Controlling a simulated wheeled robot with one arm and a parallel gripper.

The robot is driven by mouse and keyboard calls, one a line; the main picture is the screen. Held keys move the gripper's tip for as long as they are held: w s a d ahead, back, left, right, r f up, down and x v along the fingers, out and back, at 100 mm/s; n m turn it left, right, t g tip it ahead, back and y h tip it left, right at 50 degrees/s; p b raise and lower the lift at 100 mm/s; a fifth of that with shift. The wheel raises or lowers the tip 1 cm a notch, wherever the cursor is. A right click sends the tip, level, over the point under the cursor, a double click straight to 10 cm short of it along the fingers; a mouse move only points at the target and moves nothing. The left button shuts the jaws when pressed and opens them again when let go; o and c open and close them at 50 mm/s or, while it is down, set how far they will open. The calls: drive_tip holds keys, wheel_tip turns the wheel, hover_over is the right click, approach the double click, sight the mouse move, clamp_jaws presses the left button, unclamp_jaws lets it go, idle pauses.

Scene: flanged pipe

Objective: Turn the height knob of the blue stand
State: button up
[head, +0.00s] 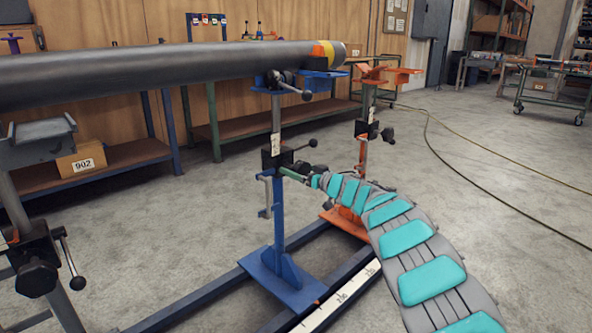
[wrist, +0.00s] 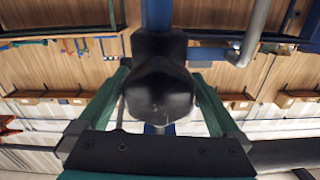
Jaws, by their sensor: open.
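The blue stand (head: 278,215) stands upright on the floor rails and bears the grey pipe (head: 150,75) on its head. A black clamp block (head: 272,158) sits on its column, with a ball-ended lever (head: 308,145) to the right. In the wrist view, the black height knob (wrist: 158,95) fills the middle, in front of the blue column (wrist: 156,15). My gripper (wrist: 161,78) is open, with one green finger on each side of the knob; contact is unclear. In the head view my gripper (head: 292,174) is at the clamp block, and the knob is hard to make out.
An orange stand (head: 361,150) with its own black knob (head: 388,135) stands close behind and right. A grey stand (head: 35,255) is at the left. Blue floor rails (head: 190,303) run below. Open concrete floor lies to the right, crossed by a hose (head: 480,180).

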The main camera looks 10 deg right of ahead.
drive_tip(key=shift+w+a, duration=0.15)
drive_tip(key=shift+w, duration=0.15)
drive_tip(key=c, duration=1.1)
